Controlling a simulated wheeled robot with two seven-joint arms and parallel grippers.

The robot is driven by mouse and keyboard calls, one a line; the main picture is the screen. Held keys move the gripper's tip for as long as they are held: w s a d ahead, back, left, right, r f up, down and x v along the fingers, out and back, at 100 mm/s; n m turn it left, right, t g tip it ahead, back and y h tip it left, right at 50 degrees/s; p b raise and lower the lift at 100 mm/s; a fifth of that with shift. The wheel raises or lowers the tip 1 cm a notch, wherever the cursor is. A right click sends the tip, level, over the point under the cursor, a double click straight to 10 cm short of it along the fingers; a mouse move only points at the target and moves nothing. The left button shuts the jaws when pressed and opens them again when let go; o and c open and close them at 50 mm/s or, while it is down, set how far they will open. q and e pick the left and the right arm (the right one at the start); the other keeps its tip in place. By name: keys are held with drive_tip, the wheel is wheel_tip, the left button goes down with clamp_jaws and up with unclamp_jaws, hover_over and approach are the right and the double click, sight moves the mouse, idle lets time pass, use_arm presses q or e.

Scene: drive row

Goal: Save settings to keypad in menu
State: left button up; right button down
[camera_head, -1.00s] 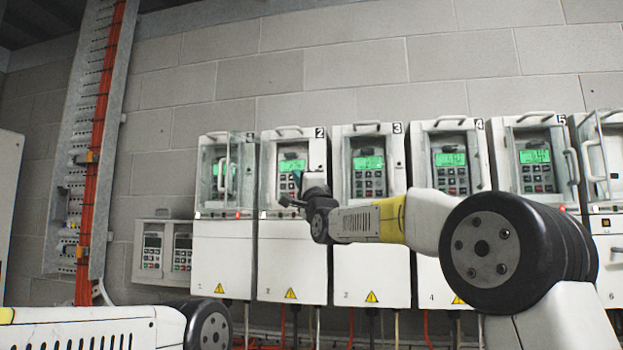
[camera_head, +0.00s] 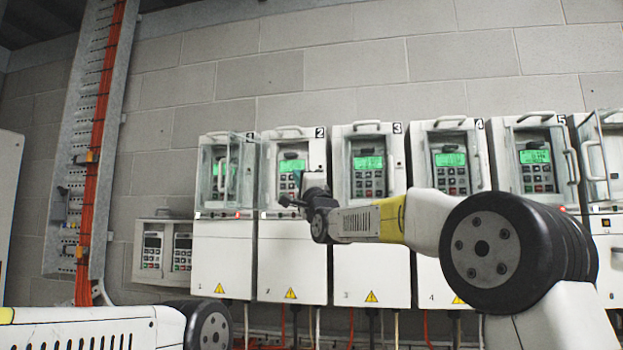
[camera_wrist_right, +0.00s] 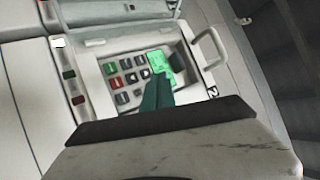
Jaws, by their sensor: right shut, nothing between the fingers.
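Drive 2 (camera_head: 292,240) is a white cabinet on the wall with its keypad (camera_head: 288,183) and lit green screen (camera_head: 292,165) in a recess. My right gripper (camera_head: 298,182) is in front of that recess, partly covering the keypad's right side. In the right wrist view, the dark teal fingers (camera_wrist_right: 157,92) are shut with nothing between them, over the lower edge of the green screen (camera_wrist_right: 158,65) beside the keypad buttons (camera_wrist_right: 122,78). I cannot tell whether the tips touch a button. The screen text is too small to read. My left gripper is out of view.
Drive 1 (camera_head: 222,240) stands left, drive 3 (camera_head: 371,265) right, with more drives beyond. Clear covers and handles stick out from the cabinets. A small box with two keypads (camera_head: 165,250) hangs at left. Orange cables (camera_head: 98,130) run up a metal tray.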

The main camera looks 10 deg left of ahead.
drive_tip(key=shift+w, duration=0.1)
drive_tip(key=shift+w, duration=0.3)
drive_tip(key=shift+w, duration=0.4)
idle(0.7)
idle(0.3)
drive_tip(key=shift+s, duration=0.8)
drive_tip(key=shift+w+a, duration=0.1)
drive_tip(key=shift+a, duration=1.2)
